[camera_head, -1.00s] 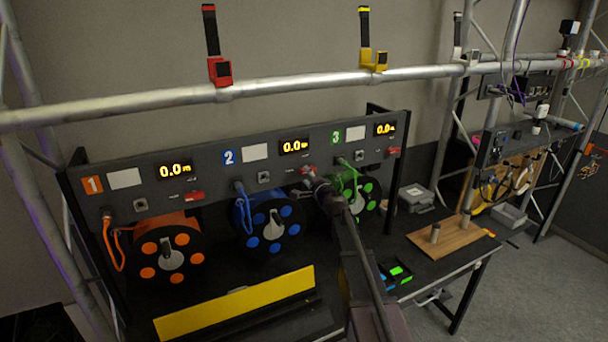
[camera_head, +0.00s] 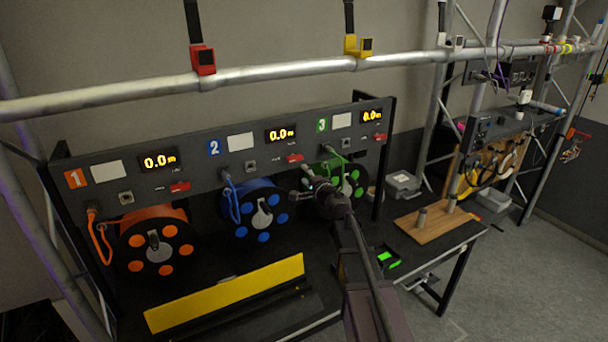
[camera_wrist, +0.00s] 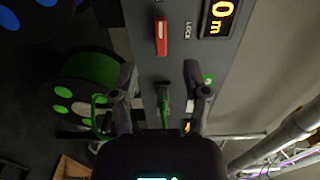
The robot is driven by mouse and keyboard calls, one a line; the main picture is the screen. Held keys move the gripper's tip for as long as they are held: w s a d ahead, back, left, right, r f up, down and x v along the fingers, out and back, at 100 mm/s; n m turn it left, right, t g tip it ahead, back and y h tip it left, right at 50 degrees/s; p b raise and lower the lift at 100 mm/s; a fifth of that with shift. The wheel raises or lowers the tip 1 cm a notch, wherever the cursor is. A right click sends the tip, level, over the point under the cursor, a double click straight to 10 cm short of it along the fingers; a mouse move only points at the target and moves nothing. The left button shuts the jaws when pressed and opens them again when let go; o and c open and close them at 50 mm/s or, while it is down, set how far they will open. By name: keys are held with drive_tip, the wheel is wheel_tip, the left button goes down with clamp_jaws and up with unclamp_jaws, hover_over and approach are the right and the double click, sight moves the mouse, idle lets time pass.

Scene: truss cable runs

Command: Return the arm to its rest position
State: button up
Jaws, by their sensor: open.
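My gripper (camera_head: 307,182) is in front of the reel panel, near the green reel (camera_head: 345,178) in the head view. In the wrist view my gripper (camera_wrist: 163,78) is open, its two dark fingers spread apart. A green cable plug (camera_wrist: 163,105) on the panel shows between the fingers; I see no finger touching it, and the gap in depth is unclear. The green reel also shows left of the fingers in the wrist view (camera_wrist: 90,80). My arm reaches up from the bottom of the head view and hides part of the green reel.
A truss bar (camera_head: 270,73) crosses above the panel (camera_head: 215,160), with red (camera_head: 203,60) and yellow (camera_head: 358,46) holders on it. Orange (camera_head: 157,245) and blue (camera_head: 258,212) reels stand left. A yellow bar (camera_head: 225,293) lies in front. A wooden board (camera_head: 436,227) lies right.

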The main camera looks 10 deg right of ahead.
drive_tip(key=s+a+f+n+g+y+b, duration=0.1)
drive_tip(key=s+a+f+n+g+b, duration=0.25)
drive_tip(key=s+f+n+g, duration=0.35)
drive_tip(key=s+a+f+n+g+y+b, duration=0.1)
drive_tip(key=s+a+f+n+g+b, duration=0.25)
drive_tip(key=s+f, duration=0.5)
drive_tip(key=s+d+f+n+g+h+b, duration=0.1)
drive_tip(key=s+d+f+n+g+h, duration=0.1)
drive_tip(key=s+f, duration=0.4)
drive_tip(key=s+d+f+n+g+h+b, duration=0.1)
drive_tip(key=s+d+f+g+h, duration=0.3)
drive_tip(key=s, duration=0.7)
wheel_tip(320, 180, down, 2)
drive_tip(key=shift+s+d+n+g+h, duration=0.2)
drive_tip(key=shift+s+n+g+h, duration=0.15)
drive_tip(key=shift+h, duration=0.45)
